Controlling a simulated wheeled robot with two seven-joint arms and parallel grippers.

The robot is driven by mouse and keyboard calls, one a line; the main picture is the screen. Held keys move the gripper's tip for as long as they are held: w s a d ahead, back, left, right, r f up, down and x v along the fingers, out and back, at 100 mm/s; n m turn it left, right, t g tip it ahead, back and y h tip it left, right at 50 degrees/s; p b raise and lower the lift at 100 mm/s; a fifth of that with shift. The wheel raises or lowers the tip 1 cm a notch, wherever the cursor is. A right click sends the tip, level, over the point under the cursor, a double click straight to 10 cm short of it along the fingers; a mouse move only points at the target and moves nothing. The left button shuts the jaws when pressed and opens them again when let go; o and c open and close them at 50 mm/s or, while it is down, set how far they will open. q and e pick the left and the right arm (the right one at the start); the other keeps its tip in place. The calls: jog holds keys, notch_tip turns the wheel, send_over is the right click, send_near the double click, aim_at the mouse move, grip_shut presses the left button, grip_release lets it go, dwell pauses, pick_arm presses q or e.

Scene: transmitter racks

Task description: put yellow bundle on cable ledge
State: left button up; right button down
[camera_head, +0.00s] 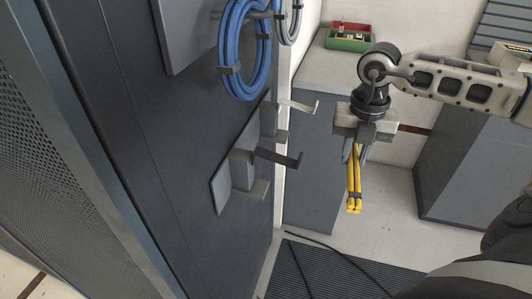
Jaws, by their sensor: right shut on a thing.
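The yellow bundle (354,185) hangs down from my right gripper (357,154), which is shut on its upper end. A dark tie wraps it near its lower end. The bundle is in the air, right of the wall brackets and apart from them. The likely cable ledge is the grey bracket (245,172) with a dark upturned arm (280,157), fixed to the dark cabinet side. A similar bracket with a light arm (299,106) sits just behind it. Both arms look empty. My left gripper is not in view.
A blue cable coil (229,70) and a grey coil (287,26) hang above the brackets. A grey cabinet (320,160) stands behind, with a green and red bin (348,40) on top. Black cables lie on a ribbed floor mat (325,275). Open air separates bundle and brackets.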

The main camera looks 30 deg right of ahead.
jog(key=shift+w+r+m, duration=0.15)
jog(key=shift+m, duration=0.25)
pick_arm(q)
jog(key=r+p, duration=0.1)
jog(key=p, duration=0.1)
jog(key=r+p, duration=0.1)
jog(key=p, duration=0.2)
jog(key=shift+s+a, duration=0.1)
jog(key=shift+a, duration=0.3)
pick_arm(e)
jog(key=w+a+f, duration=0.3)
jog(key=w+a, duration=0.8)
jog(key=w, duration=0.2)
jog(key=shift+w+a+f, duration=0.15)
jog(key=shift+w+f, duration=0.1)
